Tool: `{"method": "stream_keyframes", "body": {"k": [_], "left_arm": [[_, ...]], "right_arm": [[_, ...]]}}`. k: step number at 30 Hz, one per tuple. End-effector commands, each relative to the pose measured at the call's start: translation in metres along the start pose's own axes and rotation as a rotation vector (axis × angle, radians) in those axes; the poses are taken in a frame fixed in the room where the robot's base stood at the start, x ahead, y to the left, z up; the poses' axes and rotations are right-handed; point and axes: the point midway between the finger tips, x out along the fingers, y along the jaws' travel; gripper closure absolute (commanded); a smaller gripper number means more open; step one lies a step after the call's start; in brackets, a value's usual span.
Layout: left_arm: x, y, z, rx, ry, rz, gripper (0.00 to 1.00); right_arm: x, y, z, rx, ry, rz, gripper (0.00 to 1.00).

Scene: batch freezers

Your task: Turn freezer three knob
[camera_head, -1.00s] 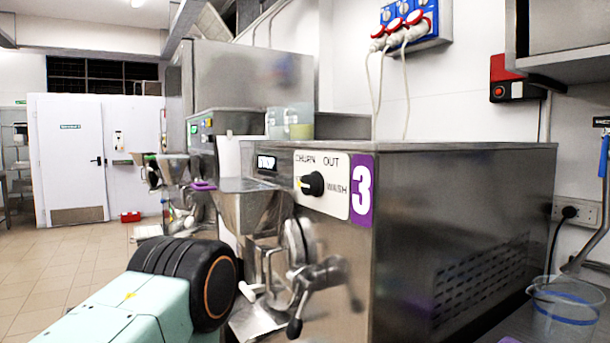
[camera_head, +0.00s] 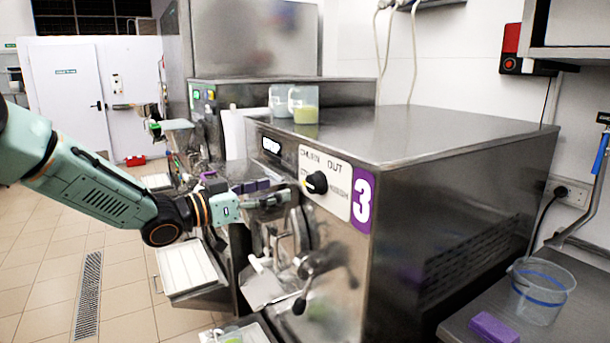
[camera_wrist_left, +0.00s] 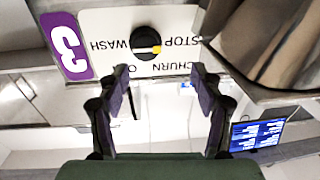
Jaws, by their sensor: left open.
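Freezer three (camera_head: 450,150) is a steel machine with a purple number 3 label (camera_head: 362,199). Its black round knob (camera_head: 316,183) sits on a white panel with CHURN, OUT and WASH marked around it. In the left wrist view the knob (camera_wrist_left: 146,42) appears upside down, its yellow mark toward STOP. My left gripper (camera_head: 284,192) comes in from the left, just left of the knob and apart from it. In the left wrist view the left gripper (camera_wrist_left: 161,75) has its fingers spread with nothing between them, and the knob shows beyond the fingertips. My right gripper is not seen.
The dispensing spout and handle (camera_head: 318,265) stick out below the panel. Two plastic jugs (camera_head: 303,104) stand behind on the machine. A clear tub (camera_head: 541,290) and a purple block (camera_head: 493,327) are on the right counter. Open floor lies at left.

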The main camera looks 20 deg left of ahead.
Motion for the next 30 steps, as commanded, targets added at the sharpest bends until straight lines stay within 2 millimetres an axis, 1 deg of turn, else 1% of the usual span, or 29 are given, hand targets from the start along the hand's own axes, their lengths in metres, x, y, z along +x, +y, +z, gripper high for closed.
{"method": "stream_keyframes", "body": {"k": [3, 6, 11, 24, 30], "left_arm": [[0.001, 0.007, -0.001, 0.038, -0.003, 0.066, 0.34], [0.001, 0.014, -0.001, 0.024, -0.006, 0.099, 0.34], [0.008, 0.014, 0.000, 0.007, -0.009, 0.098, 0.34], [0.064, 0.020, 0.000, 0.008, -0.009, 0.098, 0.34], [0.077, 0.021, 0.000, 0.007, -0.006, 0.096, 0.34]], "right_arm": [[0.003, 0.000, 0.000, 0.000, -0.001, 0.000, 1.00], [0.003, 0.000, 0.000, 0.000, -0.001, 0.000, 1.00], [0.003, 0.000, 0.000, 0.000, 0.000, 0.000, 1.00], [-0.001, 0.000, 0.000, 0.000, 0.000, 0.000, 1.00], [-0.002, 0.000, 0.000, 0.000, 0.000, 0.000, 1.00]]}}
